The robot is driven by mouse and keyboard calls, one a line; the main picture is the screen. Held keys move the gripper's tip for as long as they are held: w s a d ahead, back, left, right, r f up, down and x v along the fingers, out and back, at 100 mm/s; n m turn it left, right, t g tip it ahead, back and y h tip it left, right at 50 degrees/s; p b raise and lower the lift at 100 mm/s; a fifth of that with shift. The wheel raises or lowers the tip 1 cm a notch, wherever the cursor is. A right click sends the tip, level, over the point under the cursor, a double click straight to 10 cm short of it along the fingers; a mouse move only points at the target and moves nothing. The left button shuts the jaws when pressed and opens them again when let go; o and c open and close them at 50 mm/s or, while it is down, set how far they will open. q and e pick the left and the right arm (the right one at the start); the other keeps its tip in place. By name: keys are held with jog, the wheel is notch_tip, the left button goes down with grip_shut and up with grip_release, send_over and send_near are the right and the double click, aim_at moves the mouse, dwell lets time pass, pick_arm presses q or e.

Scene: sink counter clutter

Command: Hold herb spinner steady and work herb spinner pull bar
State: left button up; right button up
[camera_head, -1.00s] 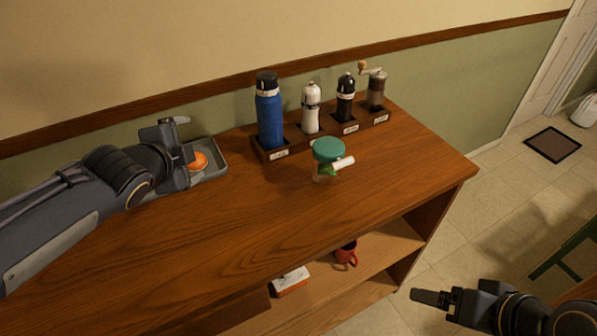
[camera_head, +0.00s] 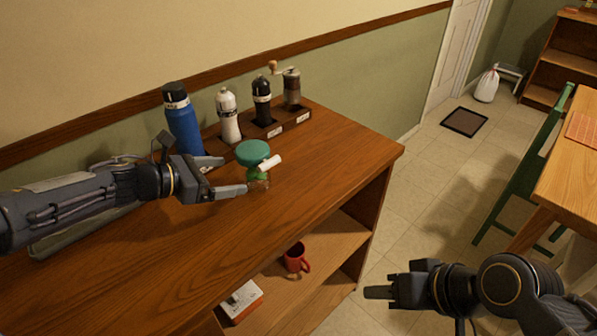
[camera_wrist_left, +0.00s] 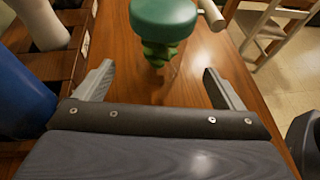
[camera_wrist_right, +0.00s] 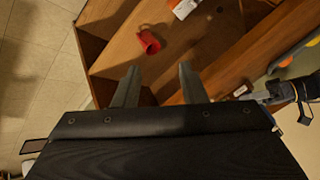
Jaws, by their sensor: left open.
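The herb spinner (camera_head: 256,172) stands upright on the wooden counter, with a green lid, a clear body and green herbs inside. Its white pull bar (camera_head: 269,162) sticks out at the lid's front right. In the left wrist view the green lid (camera_wrist_left: 164,22) and pull bar (camera_wrist_left: 211,14) are ahead of the fingers. My left gripper (camera_head: 232,176) is open and empty, its fingers pointing at the spinner from the left, just short of it. My right gripper (camera_head: 379,292) hangs in front of the counter's right end, away from the spinner; its fingers appear apart and empty in the right wrist view (camera_wrist_right: 158,88).
A dark rack (camera_head: 290,126) behind the spinner holds a blue bottle (camera_head: 183,125), white mill (camera_head: 228,115), black mill (camera_head: 262,100) and crank grinder (camera_head: 291,88). A red mug (camera_head: 296,258) and a box (camera_head: 242,300) sit on the lower shelf. The counter right of the spinner is clear.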

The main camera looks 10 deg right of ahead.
aim_at(253, 173)
pick_arm(q)
jog(key=shift+w, duration=0.1)
jog(key=shift+d+f, duration=0.15)
jog(key=shift+d, duration=0.15)
jog(key=shift+x, duration=3.6)
pick_arm(e)
jog(key=w+a+r+n+t+y, duration=0.1)
jog(key=w+a+r+y, duration=0.1)
jog(key=w, duration=0.5)
jog(key=w+a+r+n+t+y, duration=0.1)
jog(key=w+a+r+y, duration=0.2)
jog(key=w, duration=0.3)
jog(key=w+a+r+t+y, duration=0.2)
jog(key=w+r, duration=0.1)
jog(key=w, duration=0.4)
jog(key=shift+w+a+r+n+y, duration=0.2)
jog(key=shift+w+r+n+y, duration=0.05)
jog(key=shift+w+n+y, duration=0.15)
pick_arm(q)
jog(key=shift+w+a, duration=0.1)
jog(key=c, duration=1.2)
pick_arm(e)
jog(key=shift+o, duration=0.2)
